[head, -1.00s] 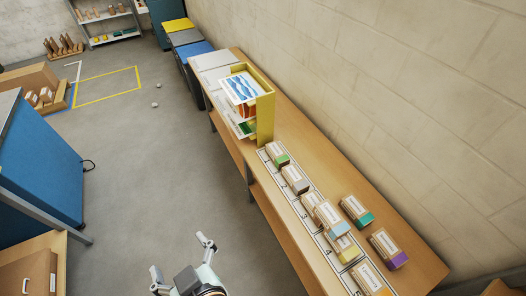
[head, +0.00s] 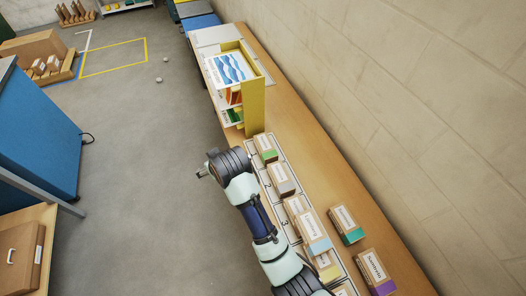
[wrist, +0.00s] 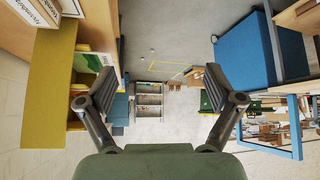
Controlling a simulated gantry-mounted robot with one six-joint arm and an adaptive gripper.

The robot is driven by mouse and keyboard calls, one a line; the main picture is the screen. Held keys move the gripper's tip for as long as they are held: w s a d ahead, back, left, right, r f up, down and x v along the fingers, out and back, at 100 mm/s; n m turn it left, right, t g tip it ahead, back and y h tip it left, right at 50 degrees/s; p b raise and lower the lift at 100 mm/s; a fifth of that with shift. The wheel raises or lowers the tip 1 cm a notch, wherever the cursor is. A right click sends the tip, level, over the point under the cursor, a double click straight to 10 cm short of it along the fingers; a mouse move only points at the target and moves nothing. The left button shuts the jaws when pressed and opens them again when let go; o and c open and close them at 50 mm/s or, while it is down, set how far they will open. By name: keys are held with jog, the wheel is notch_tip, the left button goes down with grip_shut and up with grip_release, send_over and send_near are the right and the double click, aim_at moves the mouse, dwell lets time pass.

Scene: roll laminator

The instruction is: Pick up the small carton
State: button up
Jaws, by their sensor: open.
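Several small cartons with white labels stand on the wooden bench in the head view. In the numbered strip are one with a green end (head: 265,147), one with a grey end (head: 281,179), one with a blue end (head: 308,222) and one with a yellow end (head: 327,263). A teal-ended carton (head: 346,224) and a purple-ended carton (head: 375,271) stand nearer the wall. I cannot tell which one is meant. My gripper (wrist: 160,82) is open and empty in the wrist view. In the head view it hangs left of the bench edge, apart from the cartons.
A yellow rack (head: 254,104) with printed sheets stands on the bench beyond the cartons; it fills the left of the wrist view (wrist: 48,85). A blue cabinet (head: 40,140) and brown case (head: 22,258) are at left. The floor (head: 150,180) between is clear.

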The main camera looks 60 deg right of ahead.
jog(key=s+d+f+m+g+b, duration=0.1)
jog(key=s+d+f, duration=0.2)
jog(key=d, duration=0.4)
jog(key=s+d+f+m+g+b, duration=0.1)
jog(key=s+d+f, duration=0.1)
jog(key=d+f, duration=0.3)
jog(key=m+g, duration=0.1)
send_over(268, 149)
jog(key=s+a, duration=0.2)
jog(key=a, duration=0.1)
jog(key=shift+d+f+y, duration=0.2)
jog(key=shift+f+y, duration=0.1)
jog(key=shift+f, duration=0.2)
jog(key=shift+b+x, duration=0.7)
jog(key=shift+x, duration=0.5)
jog(key=shift+d+b+x, duration=0.25)
jog(key=shift+b+x, duration=0.55)
jog(key=shift+x, duration=0.55)
jog(key=shift+d+b+x, duration=0.2)
jog(key=shift+b+x, duration=0.55)
jog(key=shift+x, duration=0.6)
jog(key=shift+r, duration=0.15)
jog(key=shift+c, duration=0.4)
jog(key=c, duration=1.3)
